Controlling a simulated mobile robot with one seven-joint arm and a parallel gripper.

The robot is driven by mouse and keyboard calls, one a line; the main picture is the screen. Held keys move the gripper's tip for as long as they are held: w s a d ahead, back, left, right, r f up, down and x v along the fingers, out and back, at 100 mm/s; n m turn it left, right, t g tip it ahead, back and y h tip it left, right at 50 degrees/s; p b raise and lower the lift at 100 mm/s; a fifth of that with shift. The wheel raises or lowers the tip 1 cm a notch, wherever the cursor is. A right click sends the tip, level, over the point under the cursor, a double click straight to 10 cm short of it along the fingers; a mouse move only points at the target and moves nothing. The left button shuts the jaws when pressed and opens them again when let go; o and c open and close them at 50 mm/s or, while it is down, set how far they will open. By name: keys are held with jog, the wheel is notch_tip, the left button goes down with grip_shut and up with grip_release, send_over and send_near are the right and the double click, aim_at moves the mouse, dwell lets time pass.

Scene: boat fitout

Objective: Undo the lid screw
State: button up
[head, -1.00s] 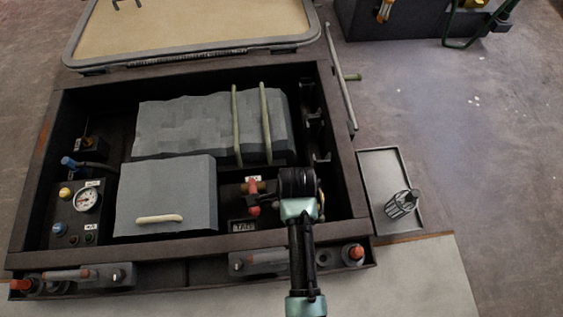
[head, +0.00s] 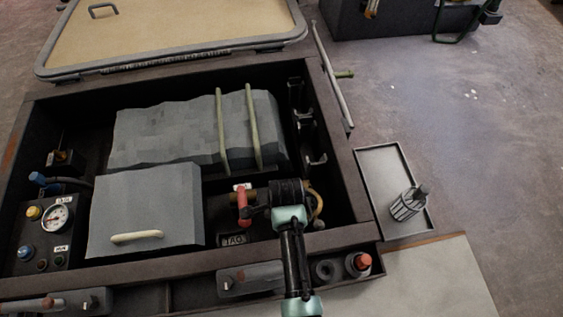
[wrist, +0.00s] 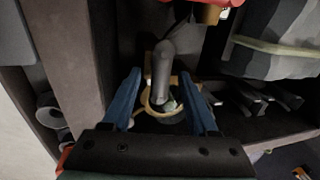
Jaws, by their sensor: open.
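My gripper (head: 290,192) reaches down into the open locker box; its fingers are hidden in the head view. In the wrist view its two blue fingers (wrist: 161,80) are open, with a gap between them. A dark grey rounded bar (wrist: 162,72) stands between the fingers, apparently not gripped. A brass-coloured ring (wrist: 147,103) lies around its lower end; a similar ring (head: 318,206) shows beside my gripper in the head view. I cannot tell for sure which part is the lid screw. A red handle (head: 242,206) with brass fitting is just left of my gripper.
A grey block with a pale handle (head: 148,205) and a larger strapped grey block (head: 165,135) fill the box. A gauge (head: 55,217) is at left. Box walls (head: 350,205) surround my gripper. A tray (head: 380,165) with a caged cup (head: 407,204) stands right.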

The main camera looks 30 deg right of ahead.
jog(key=shift+c, duration=0.2)
grip_shut()
